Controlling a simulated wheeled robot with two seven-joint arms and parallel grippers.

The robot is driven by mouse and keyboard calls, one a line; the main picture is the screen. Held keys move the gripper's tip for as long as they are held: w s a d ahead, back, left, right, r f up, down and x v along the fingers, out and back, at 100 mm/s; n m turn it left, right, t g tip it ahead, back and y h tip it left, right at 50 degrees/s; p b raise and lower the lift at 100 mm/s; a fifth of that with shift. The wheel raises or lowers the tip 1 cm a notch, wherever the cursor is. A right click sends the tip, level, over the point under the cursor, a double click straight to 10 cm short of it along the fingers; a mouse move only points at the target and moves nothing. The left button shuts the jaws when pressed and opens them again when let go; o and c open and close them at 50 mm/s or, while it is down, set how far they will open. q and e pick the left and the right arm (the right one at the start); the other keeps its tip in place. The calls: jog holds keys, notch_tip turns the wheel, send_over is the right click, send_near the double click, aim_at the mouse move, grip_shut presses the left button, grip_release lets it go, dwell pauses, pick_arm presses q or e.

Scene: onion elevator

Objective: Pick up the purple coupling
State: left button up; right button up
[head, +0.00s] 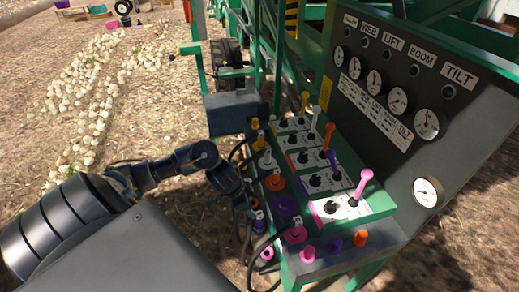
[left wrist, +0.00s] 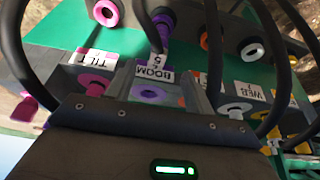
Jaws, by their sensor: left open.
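My left gripper (head: 246,196) is at the left side of the green control stand, partly hidden among dark hoses. In the left wrist view my left gripper (left wrist: 168,78) is open, its two dark fingers on either side of the BOOM label. A purple ring-shaped coupling (left wrist: 153,92) shows between the fingers, just above the gripper body; I see no grip on it. Another purple ring (left wrist: 163,19) sits farther up on the green panel. In the head view a purple ring (head: 285,205) is on the stand's left side, and a purple piece (head: 335,244) is on the front ledge. My right gripper is out of view.
Pink (head: 296,235) and orange (head: 275,182) rings neighbour the purple one. Black hoses (left wrist: 215,45) loop close around the gripper. Levers (head: 365,182) stand on the stand's top, before a grey gauge panel (head: 395,70). Open soil lies left.

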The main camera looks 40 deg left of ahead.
aim_at(261, 218)
pick_arm(q)
jog(key=b+x, duration=0.1)
jog(key=x, duration=0.9)
jog(key=shift+d+f, duration=0.2)
jog(key=shift+f, duration=0.15)
grip_shut()
